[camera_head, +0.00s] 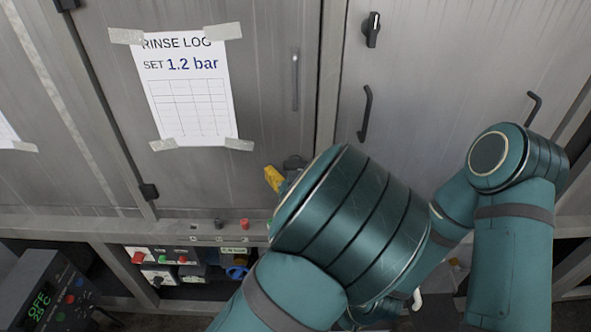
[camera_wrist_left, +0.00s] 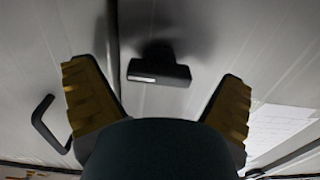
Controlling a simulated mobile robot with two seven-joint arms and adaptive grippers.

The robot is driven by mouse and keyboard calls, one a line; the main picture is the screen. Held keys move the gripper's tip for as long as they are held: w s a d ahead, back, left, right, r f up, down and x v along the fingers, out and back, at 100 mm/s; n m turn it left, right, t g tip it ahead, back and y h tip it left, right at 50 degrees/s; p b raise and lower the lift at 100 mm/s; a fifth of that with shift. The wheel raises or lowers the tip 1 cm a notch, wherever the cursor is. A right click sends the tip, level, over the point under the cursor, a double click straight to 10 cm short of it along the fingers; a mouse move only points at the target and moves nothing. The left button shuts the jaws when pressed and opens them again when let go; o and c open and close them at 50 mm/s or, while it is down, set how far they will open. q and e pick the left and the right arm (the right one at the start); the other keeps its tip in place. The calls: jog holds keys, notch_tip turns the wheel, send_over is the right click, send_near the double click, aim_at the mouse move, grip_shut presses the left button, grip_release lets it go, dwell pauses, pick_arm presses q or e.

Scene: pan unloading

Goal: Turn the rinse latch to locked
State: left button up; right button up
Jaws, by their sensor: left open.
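In the left wrist view a black latch (camera_wrist_left: 160,68) with a white mark at its left end lies crosswise on the grey cabinet front. My left gripper (camera_wrist_left: 155,78) is open, its two yellow fingers apart on either side of the latch in that view. I see no contact with it. In the head view the left gripper (camera_head: 276,178) is mostly hidden behind my teal arm; a yellow finger shows near a dark piece on the left door, and I cannot tell which part that is. My right gripper is not in view.
On the right door are another black knob (camera_head: 372,29) with a white mark and a black handle (camera_head: 366,114). A taped rinse log sheet (camera_head: 187,88) hangs on the left door, beside a grey handle (camera_head: 295,80). A control box (camera_head: 48,290) stands lower left.

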pick_arm(q)
jog(key=shift+w, duration=0.15)
jog(key=c, duration=1.2)
